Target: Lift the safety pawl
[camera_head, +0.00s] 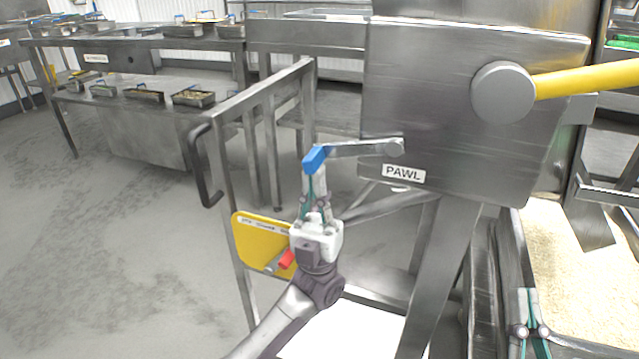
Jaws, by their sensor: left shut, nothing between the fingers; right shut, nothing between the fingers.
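The safety pawl (360,148) is a grey metal arm that reaches left from a round pivot on a steel panel, above a white "PAWL" label (404,173). It lies nearly level and ends in a blue tip (314,158). My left gripper (315,180) points up from below, shut and empty, with its fingertips right under the blue tip. I cannot tell whether they touch it. My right gripper (528,296) is at the lower right, shut and empty, in front of the rice and well away from the pawl.
A yellow lever (585,80) on a grey hub sticks out right above the pawl. A steel frame with a black handle (207,165) and a yellow plate (256,240) stand close to my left gripper. Rice (575,260) lies at right. Floor at left is clear.

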